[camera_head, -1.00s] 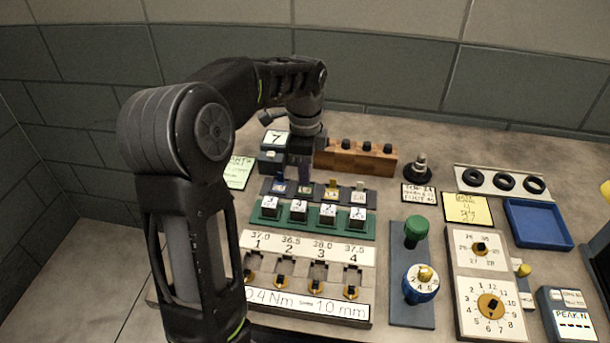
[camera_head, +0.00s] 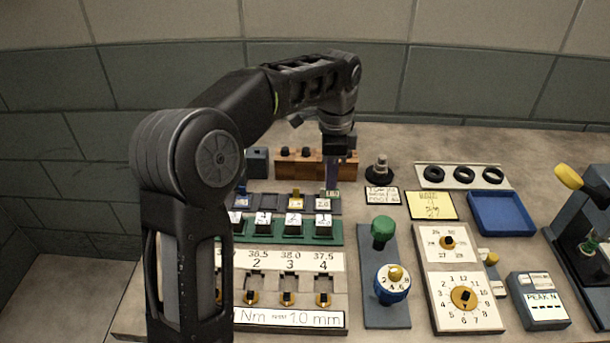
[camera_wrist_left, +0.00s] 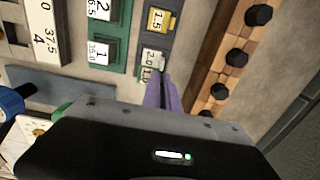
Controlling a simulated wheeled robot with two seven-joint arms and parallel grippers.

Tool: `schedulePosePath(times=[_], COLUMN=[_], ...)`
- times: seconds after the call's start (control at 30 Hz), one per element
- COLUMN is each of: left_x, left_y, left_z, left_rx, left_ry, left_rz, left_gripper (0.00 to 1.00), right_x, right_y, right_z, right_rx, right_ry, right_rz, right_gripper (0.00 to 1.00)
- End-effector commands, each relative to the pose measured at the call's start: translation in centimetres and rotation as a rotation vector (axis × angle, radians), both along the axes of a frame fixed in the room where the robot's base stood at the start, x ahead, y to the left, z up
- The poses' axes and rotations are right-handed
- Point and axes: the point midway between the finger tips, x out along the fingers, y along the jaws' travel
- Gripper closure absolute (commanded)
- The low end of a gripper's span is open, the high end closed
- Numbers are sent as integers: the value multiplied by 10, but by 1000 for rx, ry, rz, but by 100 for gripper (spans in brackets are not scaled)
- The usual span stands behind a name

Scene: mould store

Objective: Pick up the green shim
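My left gripper (camera_head: 333,178) points down with its purple fingers over the right end of the dark shim rack (camera_head: 262,201). A small pale, greenish piece (camera_head: 332,193) sits directly under its fingertips, beside a 2.0 label; it is probably the green shim, but its colour is hard to tell. In the left wrist view the fingers (camera_wrist_left: 162,84) lie close together at that end of the rack and partly hide the piece. Whether they grip it cannot be seen. A blue shim (camera_head: 241,192) and a yellow shim (camera_head: 296,195) stand further left. My right gripper is out of view.
A wooden block with black knobs (camera_head: 310,163) stands close behind the gripper. A green tray with white-labelled blocks (camera_head: 305,240) lies in front of the rack. A green knob (camera_head: 383,228), dial panels and an empty blue tray (camera_head: 502,211) are to the right.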

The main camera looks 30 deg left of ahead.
Motion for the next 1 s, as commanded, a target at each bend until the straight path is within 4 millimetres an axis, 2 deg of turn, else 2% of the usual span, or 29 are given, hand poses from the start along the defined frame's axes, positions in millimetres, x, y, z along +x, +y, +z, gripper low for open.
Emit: schedulePosePath(times=[0.1, 0.3, 1.0], left_x=[8, 16, 17], left_y=[-15, -29, -32], left_z=[0, 0, 0], left_rx=[0, 0, 0], left_ry=[1, 1, 1], left_rz=[-2, -1, 0], left_gripper=[100, 100, 100], right_x=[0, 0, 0], right_y=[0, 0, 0], right_z=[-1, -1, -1], right_rx=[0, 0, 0], right_ry=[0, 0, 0], right_rz=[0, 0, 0], right_gripper=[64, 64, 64])
